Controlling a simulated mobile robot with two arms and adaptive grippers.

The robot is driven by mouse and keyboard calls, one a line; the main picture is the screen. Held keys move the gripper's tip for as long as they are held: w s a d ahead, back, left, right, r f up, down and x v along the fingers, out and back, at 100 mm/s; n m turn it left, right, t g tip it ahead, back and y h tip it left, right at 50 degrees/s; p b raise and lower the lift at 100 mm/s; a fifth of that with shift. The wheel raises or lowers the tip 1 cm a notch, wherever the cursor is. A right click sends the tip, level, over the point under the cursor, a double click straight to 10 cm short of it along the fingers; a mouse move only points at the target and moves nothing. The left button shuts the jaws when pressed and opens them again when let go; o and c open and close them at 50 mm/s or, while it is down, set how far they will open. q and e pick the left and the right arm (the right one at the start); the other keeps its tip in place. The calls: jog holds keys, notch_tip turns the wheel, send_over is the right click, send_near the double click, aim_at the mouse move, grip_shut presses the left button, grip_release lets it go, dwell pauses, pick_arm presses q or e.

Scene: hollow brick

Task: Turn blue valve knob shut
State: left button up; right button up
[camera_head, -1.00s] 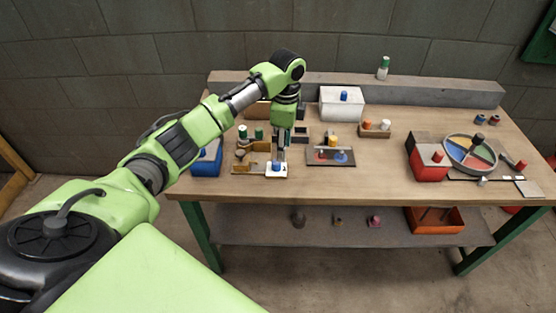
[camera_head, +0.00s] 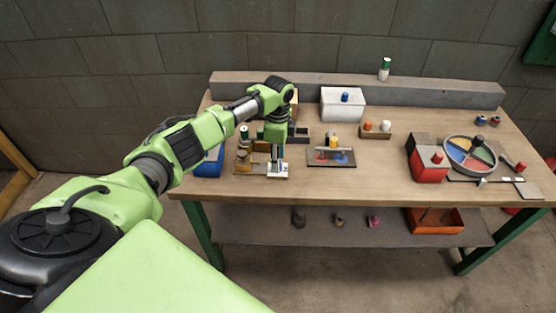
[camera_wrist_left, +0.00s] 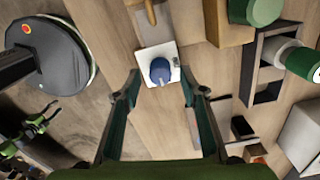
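A blue knob (camera_wrist_left: 160,71) sits on a small white square plate (camera_wrist_left: 146,53) in the left wrist view. In the head view, the white plate (camera_head: 284,175) lies near the bench's front edge, with the knob mostly hidden by my fingers. My left gripper (camera_wrist_left: 160,82) is open and points down over the plate. Its fingers are spread on either side of the knob, and I see a gap to each side. I cannot tell whether the fingertips are level with it. My right gripper is in neither view.
A tan block (camera_wrist_left: 226,22), a green cylinder (camera_wrist_left: 262,9) and a dark divided tray (camera_wrist_left: 247,70) stand close to the plate. A panel with red, yellow and blue pieces (camera_head: 318,163) lies to the right.

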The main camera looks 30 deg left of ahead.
pick_arm(q)
jog(key=shift+f, duration=0.7)
grip_shut()
jog(key=shift+r+n+p, duration=0.2)
jog(key=shift+n+p, duration=1)
jog(key=shift+n, duration=0.3)
jog(key=n+p, duration=0.3)
jog(key=n, duration=0.2)
jog(key=shift+n, duration=0.3)
jog(key=n+p, duration=0.1)
jog(key=n, duration=0.3)
jog(key=shift+w+p, duration=0.1)
jog(key=shift+p, duration=0.3)
jog(key=n+p, duration=0.1)
jog(key=n, duration=0.4)
jog(key=shift+a+f, duration=0.1)
jog(key=shift+n, duration=0.3)
